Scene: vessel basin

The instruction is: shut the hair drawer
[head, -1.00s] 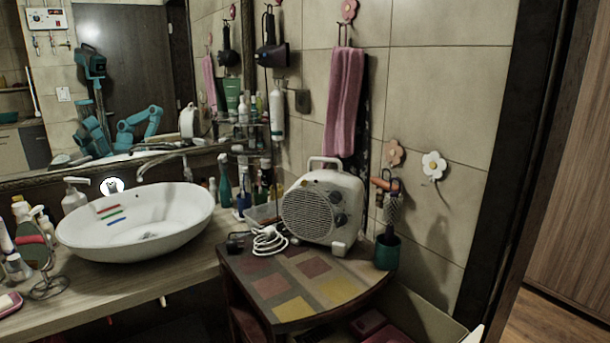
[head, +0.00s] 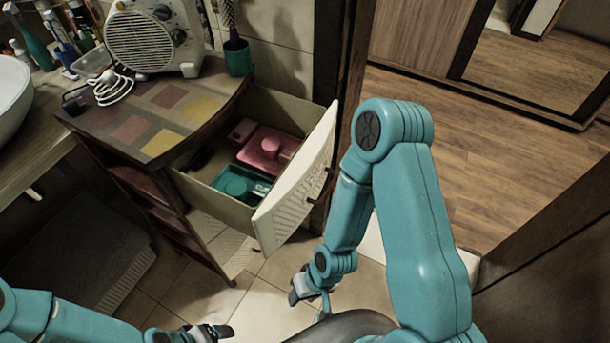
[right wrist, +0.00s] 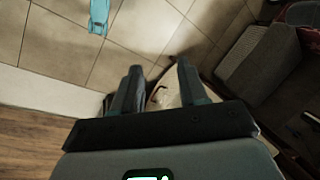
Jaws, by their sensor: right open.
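The hair drawer (head: 292,178) is pulled out of the small cabinet. Its cream front panel (head: 300,182) with a dark handle stands well away from the cabinet body. Inside lie a pink item (head: 268,148) and a green item (head: 241,184). My right gripper (head: 299,292) is low, in front of the drawer front and apart from it. In the right wrist view its fingers (right wrist: 159,70) are spread with nothing held. A pale surface, apparently the drawer front (right wrist: 172,94), shows past them. My left gripper (head: 214,331) is at the bottom edge, its jaws unclear.
The cabinet's patterned top (head: 150,115) bears a white heater (head: 152,38), a coiled cord (head: 113,88) and a dark green cup (head: 237,58). A dark door frame (head: 346,90) stands close to the drawer's right side. Tiled floor (head: 277,290) lies below; a grey mat (head: 85,275) is at left.

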